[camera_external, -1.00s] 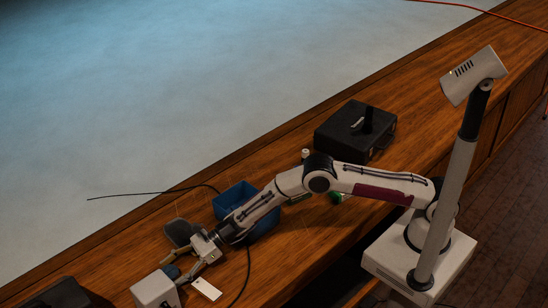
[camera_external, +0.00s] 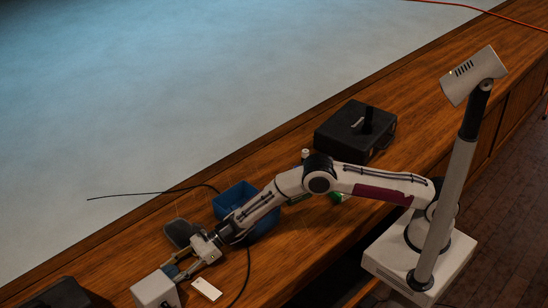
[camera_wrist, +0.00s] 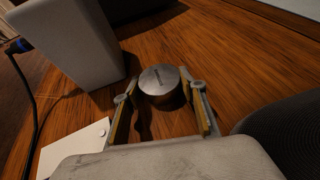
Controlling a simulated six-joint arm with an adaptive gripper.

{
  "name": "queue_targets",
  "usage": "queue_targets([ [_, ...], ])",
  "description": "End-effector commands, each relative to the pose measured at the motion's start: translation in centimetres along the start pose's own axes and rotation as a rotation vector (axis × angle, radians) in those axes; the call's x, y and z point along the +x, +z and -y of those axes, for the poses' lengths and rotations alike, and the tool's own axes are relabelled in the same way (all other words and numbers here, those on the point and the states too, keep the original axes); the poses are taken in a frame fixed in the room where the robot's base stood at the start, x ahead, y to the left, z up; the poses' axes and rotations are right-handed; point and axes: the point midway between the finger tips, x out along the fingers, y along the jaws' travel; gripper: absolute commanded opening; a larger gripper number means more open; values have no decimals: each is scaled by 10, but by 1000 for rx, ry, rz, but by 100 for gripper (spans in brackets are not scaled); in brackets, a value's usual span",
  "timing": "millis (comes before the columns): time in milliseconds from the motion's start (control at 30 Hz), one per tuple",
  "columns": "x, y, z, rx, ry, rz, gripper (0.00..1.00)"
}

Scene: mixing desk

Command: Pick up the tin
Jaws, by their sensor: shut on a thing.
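The tin (camera_wrist: 161,86) is a short round metal can with a grey lid that carries a small dark marking. In the wrist view it stands between the two fingers of my gripper (camera_wrist: 162,98), which is shut on it. In the external view my gripper (camera_external: 179,269) is low over the desk at the lower left, beside a pale box. The tin is hard to make out there among the fingers. I cannot tell whether it is clear of the desk.
The pale box (camera_external: 155,290) stands close to my gripper and also shows in the wrist view (camera_wrist: 72,42). A white flat card (camera_external: 206,289), a dark rounded item (camera_external: 181,232), a blue bin (camera_external: 233,196) and a black case (camera_external: 355,130) are nearby. A black cable (camera_external: 245,275) crosses the wood.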

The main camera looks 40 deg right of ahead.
Motion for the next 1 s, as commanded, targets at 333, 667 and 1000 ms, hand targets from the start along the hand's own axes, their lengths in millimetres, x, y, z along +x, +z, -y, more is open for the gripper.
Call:
queue_targets([
  [333,-4,12,0,-2,-1,2,20],
  [667,-20,48,0,-2,0,2,20],
  [1000,-35,85,0,-2,0,1,20],
])
